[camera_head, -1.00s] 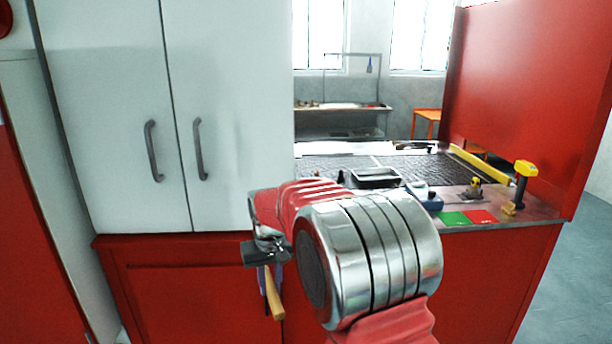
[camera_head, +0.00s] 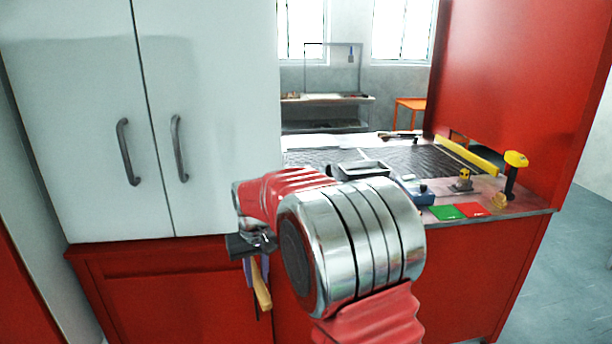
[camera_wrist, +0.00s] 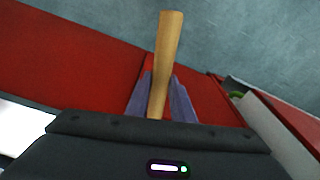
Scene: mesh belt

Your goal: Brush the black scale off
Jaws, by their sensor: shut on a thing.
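My gripper (camera_wrist: 163,98) is shut on a wooden handle (camera_wrist: 167,55), which sticks out between its two bluish fingers in the wrist view. In the head view the handle (camera_head: 262,288) hangs tilted below my gripper (camera_head: 254,270), in front of the red cabinet base. The working end of the held tool is hidden, so I cannot tell whether it is a brush. The dark mesh belt (camera_head: 415,160) lies on the bench behind my arm. I cannot make out black scale on it from here.
A dark tray (camera_head: 360,169) sits at the belt's near edge. A blue tool (camera_head: 421,194), a green card (camera_head: 445,212), a red card (camera_head: 472,209) and a yellow-topped stand (camera_head: 514,170) are on the bench's front right. White cupboard doors (camera_head: 150,110) stand left; a red panel (camera_head: 520,80) stands right.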

